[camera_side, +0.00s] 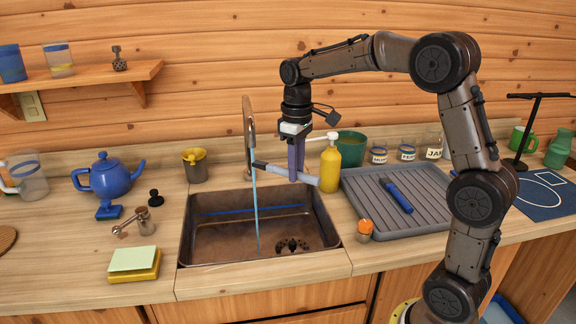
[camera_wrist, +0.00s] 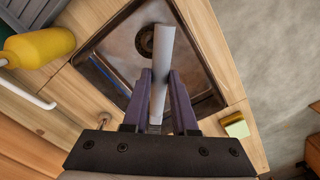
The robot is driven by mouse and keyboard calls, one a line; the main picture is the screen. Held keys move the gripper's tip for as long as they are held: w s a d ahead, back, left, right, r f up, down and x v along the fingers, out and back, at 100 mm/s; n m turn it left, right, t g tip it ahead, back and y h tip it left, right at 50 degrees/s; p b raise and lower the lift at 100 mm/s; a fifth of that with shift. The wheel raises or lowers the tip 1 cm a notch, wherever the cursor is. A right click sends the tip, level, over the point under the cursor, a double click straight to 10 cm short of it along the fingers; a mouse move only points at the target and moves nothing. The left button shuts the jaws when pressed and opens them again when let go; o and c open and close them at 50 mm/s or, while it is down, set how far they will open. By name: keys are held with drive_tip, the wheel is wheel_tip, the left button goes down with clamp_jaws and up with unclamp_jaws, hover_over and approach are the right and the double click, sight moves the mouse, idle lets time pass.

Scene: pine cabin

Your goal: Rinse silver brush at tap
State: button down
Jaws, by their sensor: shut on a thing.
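The silver brush (camera_side: 306,179) is held nearly level across the back part of the sink (camera_side: 186,225). My gripper (camera_side: 296,176) is shut around its shaft, with purple fingers on both sides. In the wrist view, the brush's silver shaft (camera_wrist: 163,50) runs up from between the fingers (camera_wrist: 160,90) over the sink. The tap (camera_side: 248,118) rises at the back of the sink. A pale blue stream of water (camera_side: 256,215) falls into the basin. The brush's left end is at or very near the stream; I cannot tell if water touches it.
A yellow pump bottle (camera_side: 330,168) stands just right of my gripper. A grey drying tray (camera_side: 432,208) holds a blue-handled tool (camera_side: 396,195). A blue teapot (camera_side: 108,177) and sponges (camera_side: 135,262) are left of the sink.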

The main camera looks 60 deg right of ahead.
drive_tip(key=s, duration=0.4)
drive_tip(key=shift+s+d, duration=0.2)
drive_tip(key=shift+s, duration=0.15)
drive_tip(key=s+r, duration=0.5)
drive_tip(key=shift+d, duration=0.25)
drive_tip(key=shift+w, duration=0.1)
idle(0.3)
